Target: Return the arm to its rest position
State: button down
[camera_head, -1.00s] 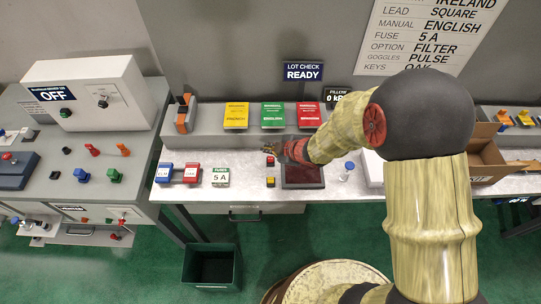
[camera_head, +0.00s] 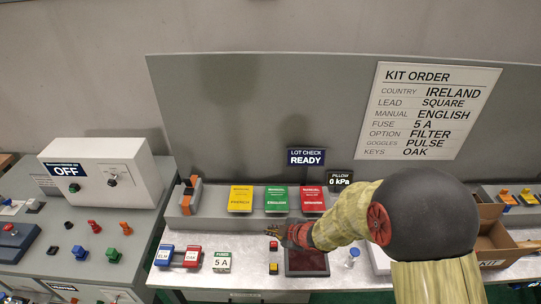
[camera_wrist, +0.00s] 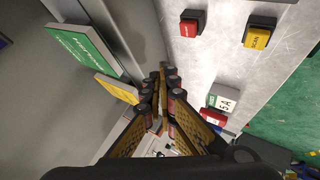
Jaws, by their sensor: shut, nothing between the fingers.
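My gripper (camera_head: 272,231) is above the bench just below the green manual, reached out from my arm on the right. In the wrist view its fingers (camera_wrist: 163,75) are together with nothing between them. A red button (camera_head: 273,245) and a yellow button (camera_head: 273,268) sit on the bench just below the gripper; they also show in the wrist view (camera_wrist: 192,23). A dark red pad (camera_head: 306,262) lies to their right. My arm hides part of the bench on the right.
The ledge holds yellow (camera_head: 240,198), green (camera_head: 276,199) and red (camera_head: 312,199) manuals. A 5 A fuse box (camera_head: 221,262) and blue and red blocks stand on the bench to the left. A cardboard box (camera_head: 494,246) is at the right. A switch panel (camera_head: 100,172) reads OFF.

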jog(key=s+d+f+m+h, duration=0.1)
jog(key=d, duration=0.1)
jog(key=d+f+m+h, duration=0.1)
jog(key=d, duration=0.1)
jog(key=s+d+f+m+g+h, duration=0.1)
jog(key=d+f, duration=0.1)
jog(key=shift+s+d, duration=0.3)
jog(key=shift+s, duration=0.05)
jog(key=d, duration=0.1)
jog(key=s+d+m+h, duration=0.1)
jog(key=d+m+h, duration=0.1)
jog(key=shift+s+d+r+g, duration=0.3)
jog(key=shift+s, duration=0.1)
jog(key=s+d+r+m+g+h+b, duration=0.35)
jog(key=s+d+r+m, duration=0.45)
jog(key=s+r, duration=0.4)
jog(key=s+a+r+m+t+y+b, duration=0.1)
jog(key=s+r+m+t+y+b, duration=0.1)
jog(key=s+r+b, duration=0.4)
jog(key=s+r+m+t, duration=0.1)
jog(key=s+r+m, duration=0.1)
jog(key=s+r, duration=0.2)
jog(key=shift+s+t, duration=0.25)
jog(key=shift+t, duration=0.1)
